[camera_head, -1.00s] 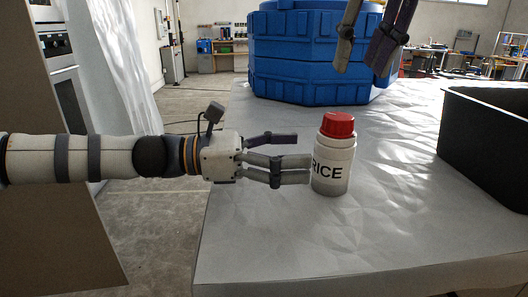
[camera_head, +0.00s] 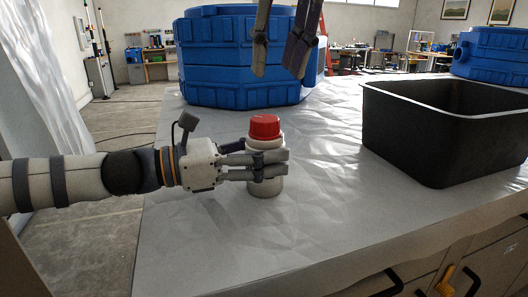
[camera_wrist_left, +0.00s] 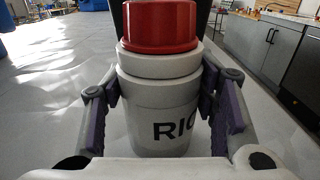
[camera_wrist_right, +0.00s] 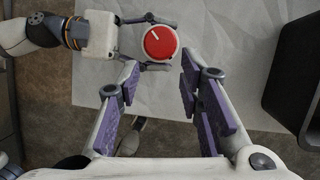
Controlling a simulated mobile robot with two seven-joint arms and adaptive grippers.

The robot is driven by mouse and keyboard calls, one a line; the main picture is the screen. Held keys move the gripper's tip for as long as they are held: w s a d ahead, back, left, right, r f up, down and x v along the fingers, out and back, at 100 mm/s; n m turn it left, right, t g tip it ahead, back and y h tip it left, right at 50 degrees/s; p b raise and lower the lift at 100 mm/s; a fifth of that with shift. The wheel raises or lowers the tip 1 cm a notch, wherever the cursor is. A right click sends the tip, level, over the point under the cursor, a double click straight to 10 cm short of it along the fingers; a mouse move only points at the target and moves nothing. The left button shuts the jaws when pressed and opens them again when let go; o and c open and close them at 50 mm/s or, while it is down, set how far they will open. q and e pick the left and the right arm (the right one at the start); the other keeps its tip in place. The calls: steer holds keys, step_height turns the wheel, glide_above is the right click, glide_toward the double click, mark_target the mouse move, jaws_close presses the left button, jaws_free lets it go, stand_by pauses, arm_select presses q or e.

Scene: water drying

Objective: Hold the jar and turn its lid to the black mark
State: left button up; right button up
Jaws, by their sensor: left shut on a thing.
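The white jar (camera_head: 264,188) with a red lid (camera_head: 265,127) stands upright on the table. My left gripper (camera_head: 284,164) is shut around its body, with a finger on each side in the left wrist view, where part of the jar's black lettering (camera_wrist_left: 174,130) shows. In the right wrist view the lid (camera_wrist_right: 163,46) is seen from above, with a white line pointing to the upper left.
A black open bin (camera_head: 440,117) stands on the table to the right of the jar. A large blue container (camera_head: 225,95) is at the back, another blue one (camera_head: 490,55) at the far right. The table (camera_head: 330,215) is bare around the jar.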

steer(key=o, duration=0.5)
steer(key=w+d+f+n+t+h, duration=0.1)
steer(key=w+d+n+t+h, duration=0.2)
steer(key=w+d, duration=0.8)
steer(key=shift+d+f+n+t+h, duration=0.25)
steer(key=shift+d+n+t+h, duration=0.05)
steer(key=shift+d+t, duration=0.9)
steer(key=w+d+n+t, duration=0.5)
steer(key=d+n, duration=0.1)
steer(key=n+g+y, duration=0.2)
steer(key=n+y, duration=1.4)
steer(key=n, duration=1.5)
glide_toward(277, 122)
steer(key=x, duration=1.2)
steer(key=shift+f, duration=0.1)
steer(key=shift+w+a, duration=0.1)
steer(key=shift+a, duration=0.05)
steer(key=c, duration=1.2)
